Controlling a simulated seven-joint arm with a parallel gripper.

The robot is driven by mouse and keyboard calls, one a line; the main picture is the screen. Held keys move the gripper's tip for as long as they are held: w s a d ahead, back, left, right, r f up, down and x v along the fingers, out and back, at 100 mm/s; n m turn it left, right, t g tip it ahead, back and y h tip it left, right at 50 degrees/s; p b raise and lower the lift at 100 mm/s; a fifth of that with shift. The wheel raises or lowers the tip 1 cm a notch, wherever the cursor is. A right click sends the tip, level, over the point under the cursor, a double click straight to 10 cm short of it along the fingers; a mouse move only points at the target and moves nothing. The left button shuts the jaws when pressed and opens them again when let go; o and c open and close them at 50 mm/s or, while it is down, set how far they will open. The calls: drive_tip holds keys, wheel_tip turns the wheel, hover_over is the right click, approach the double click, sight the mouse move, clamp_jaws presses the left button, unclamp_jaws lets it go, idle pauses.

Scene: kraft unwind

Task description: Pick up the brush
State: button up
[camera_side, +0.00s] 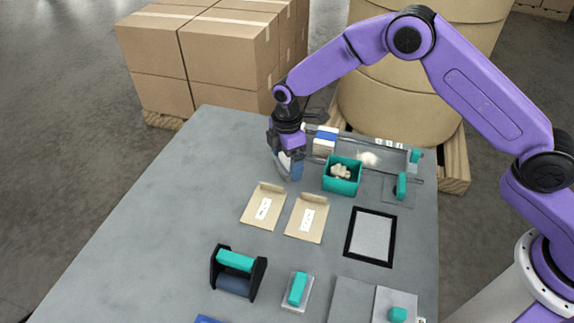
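My gripper (288,172) is over the back part of the grey table, left of a teal bin (342,177). It points down, and a pale blue and white shape shows at its fingers. I cannot tell whether that shape is part of the gripper or something held, nor whether the fingers are open. I cannot make out the brush for sure. A teal-topped piece on a pale plate (298,290) lies at the front, and a teal piece (402,186) stands at the right; either is too small to identify.
Two kraft envelopes (263,206) lie mid-table, beside a black-framed grey panel (371,238). A black and teal roller stand (237,272) is in front. A blue and white box (325,140) stands behind the bin of pale lumps. The table's left side is clear. Cartons (215,60) stand behind.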

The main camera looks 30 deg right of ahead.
drive_tip(key=c, duration=0.8)
drive_tip(key=shift+r, duration=0.8)
drive_tip(key=shift+c, duration=0.2)
drive_tip(key=s+d+r, duration=0.6)
drive_tip(key=s+r, duration=0.5)
drive_tip(key=s, duration=0.1)
drive_tip(key=shift+s+r, duration=0.2)
drive_tip(key=shift+s, duration=0.1)
